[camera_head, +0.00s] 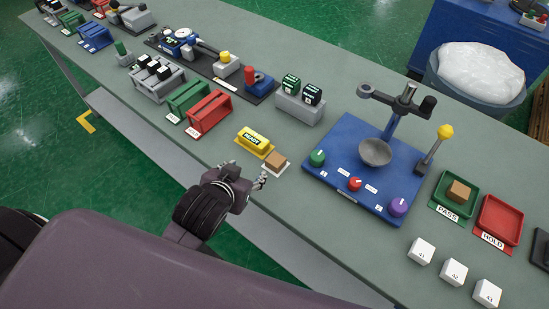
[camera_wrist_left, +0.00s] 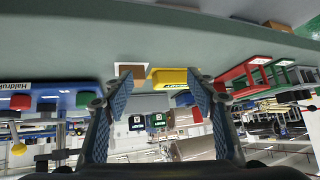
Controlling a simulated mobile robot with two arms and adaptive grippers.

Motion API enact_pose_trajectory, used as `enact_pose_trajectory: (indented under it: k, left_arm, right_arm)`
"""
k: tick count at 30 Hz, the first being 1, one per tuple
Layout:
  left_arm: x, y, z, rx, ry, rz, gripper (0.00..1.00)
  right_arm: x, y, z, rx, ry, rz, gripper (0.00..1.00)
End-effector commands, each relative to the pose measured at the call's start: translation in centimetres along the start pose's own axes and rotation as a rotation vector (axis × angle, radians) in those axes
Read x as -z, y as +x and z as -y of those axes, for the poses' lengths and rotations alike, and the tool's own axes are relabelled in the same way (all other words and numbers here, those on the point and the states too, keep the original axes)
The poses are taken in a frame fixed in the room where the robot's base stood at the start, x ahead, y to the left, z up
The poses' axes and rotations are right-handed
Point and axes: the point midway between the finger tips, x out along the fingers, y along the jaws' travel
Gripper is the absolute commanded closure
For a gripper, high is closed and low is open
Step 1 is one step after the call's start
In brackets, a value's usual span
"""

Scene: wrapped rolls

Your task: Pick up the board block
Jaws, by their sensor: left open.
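A small tan-brown block (camera_head: 276,160), which looks like the board block, rests on a pale pad (camera_head: 282,171) near the bench's front edge. It also shows in the left wrist view, which looks upside down, as a brown block (camera_wrist_left: 126,72) near the left fingertip. My left gripper (camera_head: 248,176) is open and empty just in front of the block, apart from it. Its two fingers (camera_wrist_left: 160,95) stand wide apart in the wrist view. A similar tan block (camera_head: 459,191) sits in the green PASS tray (camera_head: 469,208). My right gripper is not in view.
A yellow READY block (camera_head: 255,138) lies just left of the tan block. A blue fixture (camera_head: 335,145) with knobs and a metal bowl stands to the right. Red (camera_head: 208,116) and green (camera_head: 188,97) frames stand left. White numbered cubes (camera_head: 453,272) lie at the front right.

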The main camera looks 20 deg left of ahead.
Motion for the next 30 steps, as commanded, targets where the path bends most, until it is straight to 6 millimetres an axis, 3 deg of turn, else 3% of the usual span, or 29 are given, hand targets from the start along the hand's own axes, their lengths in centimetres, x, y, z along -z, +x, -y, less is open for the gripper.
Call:
enact_pose_trajectory:
  k: [4, 8, 9, 12, 16, 20, 24, 27, 30]
  left_arm:
    - [8.7, 0.5, -1.0, 0.001, -0.021, -0.273, 0.48]
    - [17.9, -1.4, -3.5, -0.053, -0.02, -0.579, 0.48]
    - [20.6, -2.5, -4.7, -0.083, -0.011, -0.678, 0.48]
    - [26.3, -6.0, -8.3, -0.19, 0.034, -0.909, 0.48]
    - [30.7, -11.4, -14.3, -0.385, 0.143, -1.159, 0.48]
    - [31.3, -16.2, -20.8, -0.621, 0.319, -1.327, 0.48]
    - [28.1, -19.2, -27.2, -0.893, 0.578, -1.383, 0.48]
    - [24.1, -19.3, -30.5, -1.072, 0.799, -1.332, 0.48]
    - [19.4, -17.5, -32.2, -1.215, 1.034, -1.197, 0.48]
  right_arm:
    - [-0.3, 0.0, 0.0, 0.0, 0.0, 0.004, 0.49]
    - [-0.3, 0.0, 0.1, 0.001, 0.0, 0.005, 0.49]
    - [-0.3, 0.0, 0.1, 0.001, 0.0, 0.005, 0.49]
    - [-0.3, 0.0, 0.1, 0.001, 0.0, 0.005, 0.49]
    - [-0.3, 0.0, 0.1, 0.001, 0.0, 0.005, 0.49]
    - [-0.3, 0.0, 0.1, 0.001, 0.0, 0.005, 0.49]
    - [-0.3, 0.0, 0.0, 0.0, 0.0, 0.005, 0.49]
    - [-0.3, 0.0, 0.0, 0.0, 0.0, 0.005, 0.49]
    - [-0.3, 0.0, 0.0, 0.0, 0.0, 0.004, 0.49]
